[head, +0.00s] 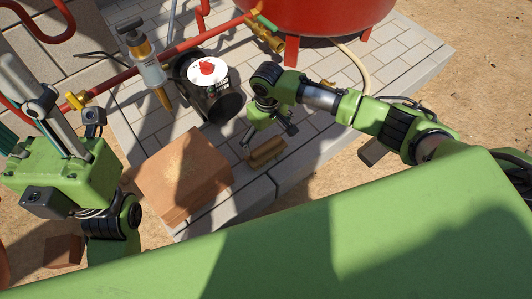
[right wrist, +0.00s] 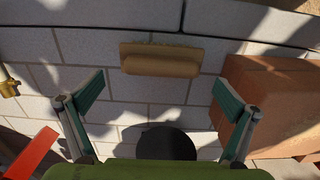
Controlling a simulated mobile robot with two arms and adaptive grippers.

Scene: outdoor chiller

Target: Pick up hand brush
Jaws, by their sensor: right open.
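The hand brush (head: 266,152) is a small tan wooden block with a rounded handle, lying on the pale brick paving right of a reddish-brown block. In the right wrist view the brush (right wrist: 160,62) lies crosswise, just beyond and between the fingertips. My right gripper (head: 268,136) is open and empty above the brush, its fingers pointing down; its spread fingers (right wrist: 160,85) also show in the right wrist view, apart from the brush. Part of my left arm shows at the left; its finger state is unclear.
A reddish-brown block (head: 184,174) stands close beside the brush. A black pump with a red knob (head: 206,70), a yellow-tipped tool (head: 150,66), red piping (head: 130,68) and a red tank (head: 325,15) lie behind. Paving right of the brush is clear.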

